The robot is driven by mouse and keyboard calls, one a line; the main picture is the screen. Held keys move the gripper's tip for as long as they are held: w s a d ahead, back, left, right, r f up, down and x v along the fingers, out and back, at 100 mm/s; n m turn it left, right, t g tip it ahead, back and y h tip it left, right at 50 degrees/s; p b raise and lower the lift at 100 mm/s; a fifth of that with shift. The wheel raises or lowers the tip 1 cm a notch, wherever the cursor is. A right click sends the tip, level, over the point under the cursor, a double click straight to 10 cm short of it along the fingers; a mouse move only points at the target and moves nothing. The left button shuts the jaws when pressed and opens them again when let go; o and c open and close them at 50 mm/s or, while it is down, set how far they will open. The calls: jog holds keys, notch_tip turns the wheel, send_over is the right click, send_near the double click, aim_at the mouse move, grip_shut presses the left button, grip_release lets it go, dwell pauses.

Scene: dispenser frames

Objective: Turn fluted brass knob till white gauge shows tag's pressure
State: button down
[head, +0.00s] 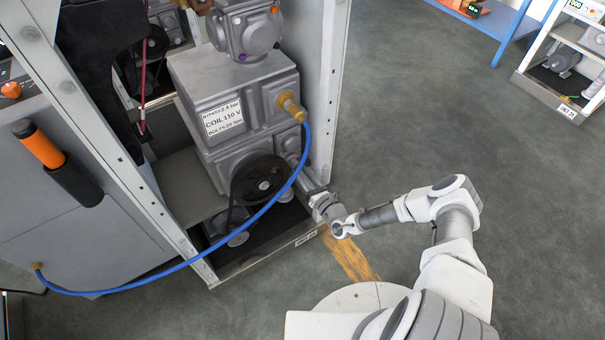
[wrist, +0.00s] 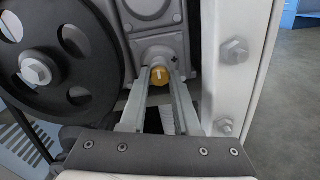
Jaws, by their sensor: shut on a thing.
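The brass knob (wrist: 160,74) sits low on the grey pump housing in the wrist view. It has a pale mark on its face, and a small dark plus sign shows to its upper right. My gripper (wrist: 160,83) is shut on the knob, one finger on each side. In the head view my gripper (head: 306,182) reaches in past the frame post, and the knob is hidden there. The white tag (head: 222,118) on the grey housing (head: 190,78) reads 2.4 bar on its top line, with COIL 110 V and BOLTS 20 Nm below. I cannot make out a white gauge face.
A black pulley wheel (wrist: 60,60) stands close left of my gripper. A pale frame post (wrist: 235,70) with bolts stands close on the right. A blue hose (head: 303,160) loops from a brass fitting (head: 291,108) across the frame's front. Open floor (head: 430,110) lies to the right.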

jog(key=m, duration=0.3)
jog(key=shift+f+m, duration=0.1)
jog(key=shift+m, duration=0.3)
jog(key=m+b, duration=0.1)
jog(key=m, duration=0.3)
jog(key=shift+m, duration=0.3)
jog(key=m+b, duration=0.1)
jog(key=m, duration=0.3)
jog(key=shift+m+b, duration=0.35)
jog(key=shift+m, duration=1.35)
jog(key=c, duration=0.6)
grip_release()
jog(key=shift+c, duration=0.2)
